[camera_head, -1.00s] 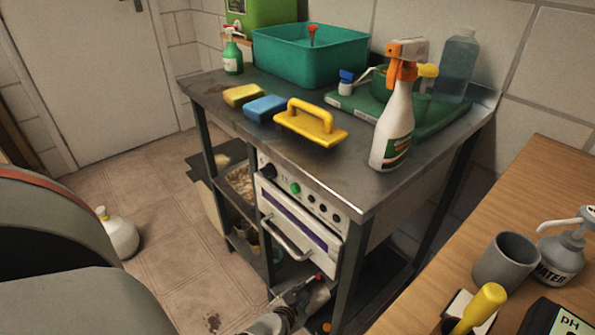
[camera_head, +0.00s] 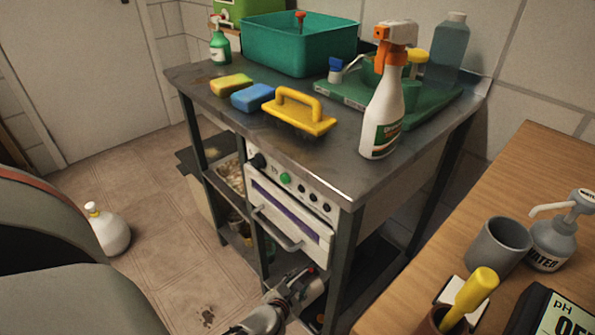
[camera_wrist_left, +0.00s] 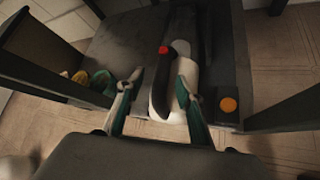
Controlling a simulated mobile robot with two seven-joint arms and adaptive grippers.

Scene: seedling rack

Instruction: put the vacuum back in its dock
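The vacuum (camera_wrist_left: 160,88) has a pale body and a dark handle with a red button. In the left wrist view it lies on the dark low shelf, alongside a dark block with an orange round spot, which looks like the dock (camera_wrist_left: 228,82). I cannot tell whether it is fully seated. My left gripper (camera_wrist_left: 160,85) is open, with its fingers on either side of the vacuum; the right finger overlaps its pale body. In the head view the left gripper (camera_head: 292,290) is low beside the bench, with part of the vacuum (camera_head: 313,288) showing beyond it. My right gripper is not in view.
The metal bench (camera_head: 345,185) has legs close to my left gripper. A spray bottle (camera_head: 386,110), a yellow-handled float (camera_head: 299,115) and a teal tub (camera_head: 290,50) stand on top. A wooden table (camera_head: 500,215) is at the right. A white bottle (camera_head: 108,230) stands on the floor.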

